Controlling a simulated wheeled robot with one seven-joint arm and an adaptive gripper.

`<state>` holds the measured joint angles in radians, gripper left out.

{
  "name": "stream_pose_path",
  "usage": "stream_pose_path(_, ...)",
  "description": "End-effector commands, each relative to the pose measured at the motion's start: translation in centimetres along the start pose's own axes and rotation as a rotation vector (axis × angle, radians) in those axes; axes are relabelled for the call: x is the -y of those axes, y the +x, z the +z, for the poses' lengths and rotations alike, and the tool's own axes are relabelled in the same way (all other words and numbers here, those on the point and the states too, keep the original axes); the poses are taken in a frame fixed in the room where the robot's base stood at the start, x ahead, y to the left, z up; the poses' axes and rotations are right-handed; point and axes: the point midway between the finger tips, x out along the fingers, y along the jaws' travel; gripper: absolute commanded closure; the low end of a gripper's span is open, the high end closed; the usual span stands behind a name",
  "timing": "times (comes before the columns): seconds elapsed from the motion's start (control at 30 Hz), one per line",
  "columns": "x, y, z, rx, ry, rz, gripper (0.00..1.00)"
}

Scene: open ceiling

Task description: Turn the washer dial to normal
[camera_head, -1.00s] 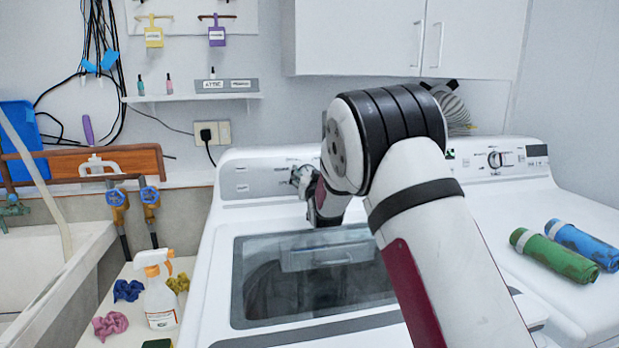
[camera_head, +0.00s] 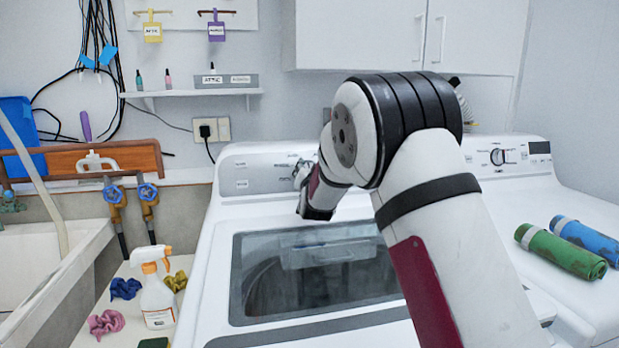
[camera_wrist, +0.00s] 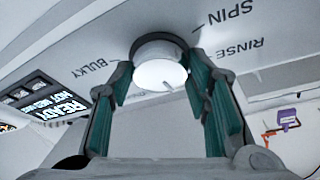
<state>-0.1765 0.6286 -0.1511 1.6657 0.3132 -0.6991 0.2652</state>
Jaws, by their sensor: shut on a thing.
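The white washer (camera_head: 215,250) stands in the middle of the head view, with its control panel at the back. Its dial (camera_wrist: 160,73) is a round knob with a white face and a dark rim, with a small mark low on the face. The panel labels SPIN, RINSE and BULKY are readable around it; a NORMAL label is not visible. My gripper (camera_wrist: 157,85) has a green-padded finger on each side of the dial and is shut on it. In the head view my gripper (camera_head: 304,180) reaches the panel, and my arm hides part of the panel and most of the dial.
A lit display (camera_wrist: 45,103) sits beside the dial labels. A second machine (camera_head: 500,185) with its own knob stands at the right, bearing green (camera_head: 560,250) and blue (camera_head: 588,242) rolls. A spray bottle (camera_head: 157,298) stands at the left. Wall cabinets (camera_head: 400,38) hang above.

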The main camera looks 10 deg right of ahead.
Motion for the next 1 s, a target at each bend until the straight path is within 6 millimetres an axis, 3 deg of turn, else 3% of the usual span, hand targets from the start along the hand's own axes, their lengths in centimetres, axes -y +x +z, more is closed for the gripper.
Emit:
stream_pose_path(0.5,0.30,0.01,-0.01,0.002,0.378,0.140,0.84)
stream_pose_path(1.0,0.31,0.03,-0.02,0.002,0.507,0.189,0.84)
